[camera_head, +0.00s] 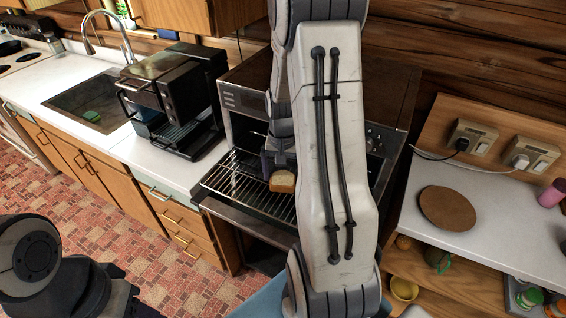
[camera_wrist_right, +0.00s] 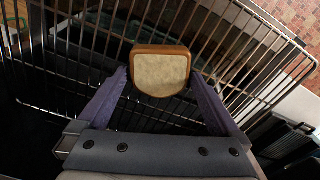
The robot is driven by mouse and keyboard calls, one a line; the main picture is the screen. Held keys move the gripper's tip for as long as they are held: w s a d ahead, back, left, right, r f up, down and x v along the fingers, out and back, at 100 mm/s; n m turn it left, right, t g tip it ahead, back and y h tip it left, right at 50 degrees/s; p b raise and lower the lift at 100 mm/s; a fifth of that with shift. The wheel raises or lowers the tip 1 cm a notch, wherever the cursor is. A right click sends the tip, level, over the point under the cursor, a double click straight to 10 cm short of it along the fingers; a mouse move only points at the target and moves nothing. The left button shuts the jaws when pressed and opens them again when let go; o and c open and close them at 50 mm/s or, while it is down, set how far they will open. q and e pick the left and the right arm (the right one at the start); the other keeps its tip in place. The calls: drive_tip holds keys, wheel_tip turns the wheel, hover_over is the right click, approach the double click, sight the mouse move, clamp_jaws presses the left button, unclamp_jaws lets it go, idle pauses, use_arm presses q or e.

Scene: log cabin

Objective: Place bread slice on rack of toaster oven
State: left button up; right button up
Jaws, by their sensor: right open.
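The bread slice (camera_head: 283,181) lies on the wire rack (camera_head: 232,182) of the open toaster oven (camera_head: 243,97). In the right wrist view the slice (camera_wrist_right: 160,71) shows a pale face and brown crust, with the rack's wires (camera_wrist_right: 205,30) around it. My right gripper (camera_wrist_right: 163,92) is open, its two purple fingers apart on either side of the slice's near end. In the head view my right arm hides part of the oven and rack. The left arm shows at the lower left, but its gripper fingers are not visible.
A black appliance (camera_head: 172,98) stands on the white counter left of the oven. A sink (camera_head: 88,103) is farther left. On the right counter lies a round brown board (camera_head: 447,208), near two wall outlets (camera_head: 470,138).

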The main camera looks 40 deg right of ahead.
sight(283, 178)
wheel_tip(283, 178, up, 12)
drive_tip(key=b, duration=0.1)
drive_tip(key=s+a+n, duration=0.2)
drive_tip(key=a+n, duration=0.2)
drive_tip(key=a, duration=0.5)
drive_tip(key=s+a+n+y, duration=0.1)
drive_tip(key=s+a+n, duration=0.25)
drive_tip(key=a, duration=0.45)
drive_tip(key=s+a+n, duration=0.2)
drive_tip(key=a+n, duration=0.2)
drive_tip(key=a, duration=0.5)
drive_tip(key=s+a+f+n, duration=0.2)
drive_tip(key=s+a+n, duration=0.3)
drive_tip(key=s, duration=0.4)
drive_tip(key=shift+a, duration=0.15)
drive_tip(key=shift+n, duration=0.25)
